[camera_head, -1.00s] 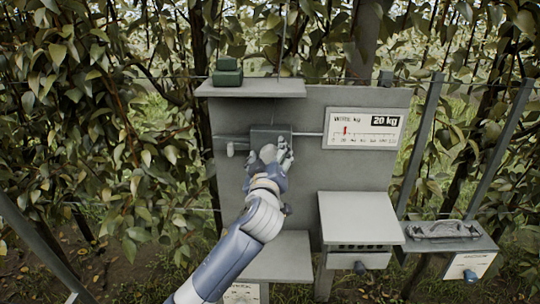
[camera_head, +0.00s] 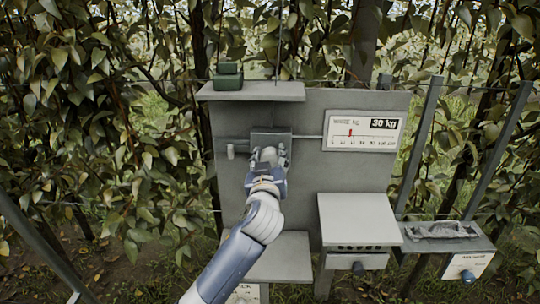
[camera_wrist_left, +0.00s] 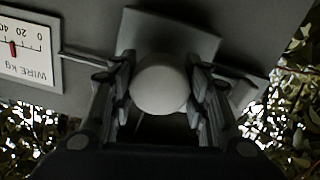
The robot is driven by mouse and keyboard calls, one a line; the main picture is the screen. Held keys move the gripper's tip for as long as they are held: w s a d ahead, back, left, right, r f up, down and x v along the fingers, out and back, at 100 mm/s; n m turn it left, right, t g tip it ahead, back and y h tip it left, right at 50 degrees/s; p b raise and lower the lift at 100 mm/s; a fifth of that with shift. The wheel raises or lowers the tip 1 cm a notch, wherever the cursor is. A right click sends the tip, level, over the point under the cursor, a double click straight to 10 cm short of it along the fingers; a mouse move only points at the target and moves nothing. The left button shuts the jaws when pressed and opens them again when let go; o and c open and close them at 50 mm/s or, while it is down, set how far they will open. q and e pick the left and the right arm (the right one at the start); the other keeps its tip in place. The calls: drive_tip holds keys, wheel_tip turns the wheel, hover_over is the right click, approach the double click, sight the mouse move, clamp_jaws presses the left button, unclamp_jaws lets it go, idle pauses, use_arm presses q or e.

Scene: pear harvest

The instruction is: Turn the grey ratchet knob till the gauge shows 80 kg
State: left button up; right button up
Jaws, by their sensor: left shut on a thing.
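The grey ratchet knob (camera_wrist_left: 160,84) is round and pale in the left wrist view, in front of a grey square plate. My left gripper (camera_wrist_left: 162,92) has one finger on each side of it and is shut on it. In the head view the gripper (camera_head: 268,160) covers most of the knob. The gauge (camera_head: 363,131) is a white panel on the upper right of the grey board, with a red pointer and a dark box reading 30 kg. Its scale also shows, upside down, in the left wrist view (camera_wrist_left: 30,50). My right gripper is not in view.
A shelf (camera_head: 250,96) above the knob holds a green block (camera_head: 228,77). A pale box (camera_head: 358,218) stands to the lower right, with a grey box (camera_head: 440,232) beyond it. A lower shelf (camera_head: 284,260) lies below my arm. Foliage surrounds the board.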

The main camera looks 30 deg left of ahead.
use_arm(q)
drive_tip(key=m+p, duration=0.2)
drive_tip(key=m, duration=0.2)
drive_tip(key=shift+r+m, duration=0.15)
drive_tip(key=shift+m, duration=0.15)
drive_tip(key=m+p, duration=0.2)
drive_tip(key=m, duration=0.1)
drive_tip(key=shift+m, duration=0.3)
drive_tip(key=m+p, duration=0.3)
drive_tip(key=m, duration=0.2)
drive_tip(key=shift+m+y+p, duration=0.3)
drive_tip(key=shift+m+p, duration=0.3)
drive_tip(key=shift+m, duration=0.5)
drive_tip(key=shift+f, duration=0.2)
drive_tip(key=o, duration=1.1)
drive_tip(key=shift+w, duration=0.1)
